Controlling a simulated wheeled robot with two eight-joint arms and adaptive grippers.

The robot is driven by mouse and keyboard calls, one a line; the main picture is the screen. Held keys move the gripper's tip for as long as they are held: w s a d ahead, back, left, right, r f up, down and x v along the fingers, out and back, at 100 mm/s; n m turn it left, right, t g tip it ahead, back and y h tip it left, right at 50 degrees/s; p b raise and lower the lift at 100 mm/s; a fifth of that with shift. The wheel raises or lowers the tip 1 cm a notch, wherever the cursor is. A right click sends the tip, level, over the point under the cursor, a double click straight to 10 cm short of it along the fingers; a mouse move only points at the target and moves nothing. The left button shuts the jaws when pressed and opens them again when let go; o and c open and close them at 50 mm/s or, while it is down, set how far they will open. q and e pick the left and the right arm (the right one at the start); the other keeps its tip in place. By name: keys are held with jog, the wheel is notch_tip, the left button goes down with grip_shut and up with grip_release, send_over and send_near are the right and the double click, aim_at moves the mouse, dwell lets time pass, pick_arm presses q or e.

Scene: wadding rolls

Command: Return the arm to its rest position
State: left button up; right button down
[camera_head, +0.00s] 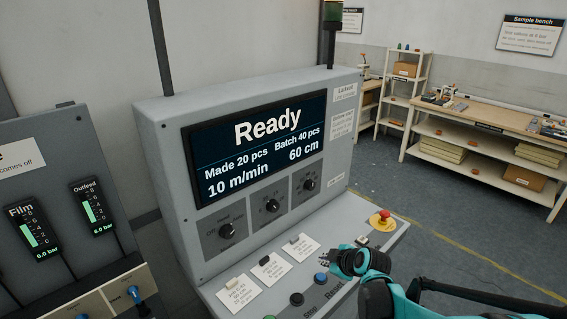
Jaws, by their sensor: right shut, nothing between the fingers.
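My right arm, teal and black, comes in from the lower right. My right gripper (345,262) is shut and empty, over the sloped front desk of a grey control console (160,150). The console screen (262,148) reads "Ready", "Made 20 pcs", "Batch 40 pcs", "10 m/min" and "60 cm". My left gripper is not in view.
Three knobs (271,206) sit below the screen, and white cards (270,270) lie on the desk. A grey panel (50,160) with Film and Outfeed gauges, both 6.0 bar, stands at left. A wooden bench (490,118) and shelf stand at back right. Open floor lies between.

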jog(key=s+r+m+g+h+b, duration=0.1)
jog(key=s+r+m+h, duration=0.2)
jog(key=s+m, duration=0.9)
jog(key=s, duration=1.3)
jog(key=shift+r+m+g, duration=0.3)
jog(key=shift+m, duration=0.1)
